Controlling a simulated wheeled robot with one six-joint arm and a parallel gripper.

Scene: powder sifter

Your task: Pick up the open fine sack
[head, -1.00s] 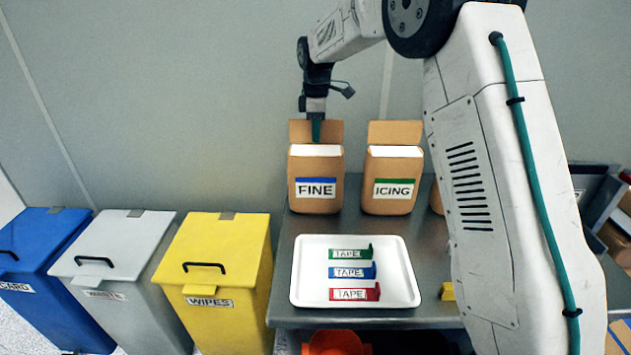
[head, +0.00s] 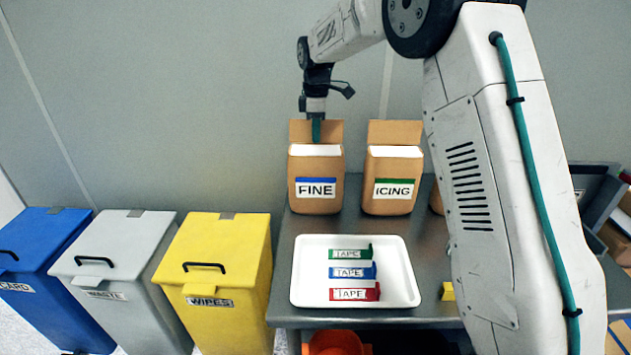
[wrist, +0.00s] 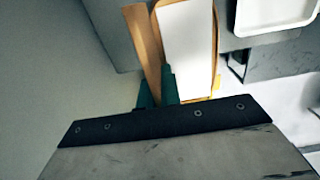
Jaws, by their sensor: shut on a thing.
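The fine sack (head: 316,172) is a brown paper sack with a blue-striped FINE label. It stands upright on the metal table, its back flap raised and a white top showing inside. My gripper (head: 316,131) points down at the raised flap of this sack. In the wrist view, the green fingers of my gripper (wrist: 157,88) are shut on the flap, one on each side of it, and the white top of the fine sack (wrist: 188,45) lies beside them. The fingertips are partly hidden by the flap.
An icing sack (head: 392,180) with a green-striped label stands close on the right. A white tray (head: 408,290) with green, blue and red tape pieces lies in front. Blue, grey and yellow lidded bins (head: 215,255) stand left of the table (head: 432,215). A wall is behind.

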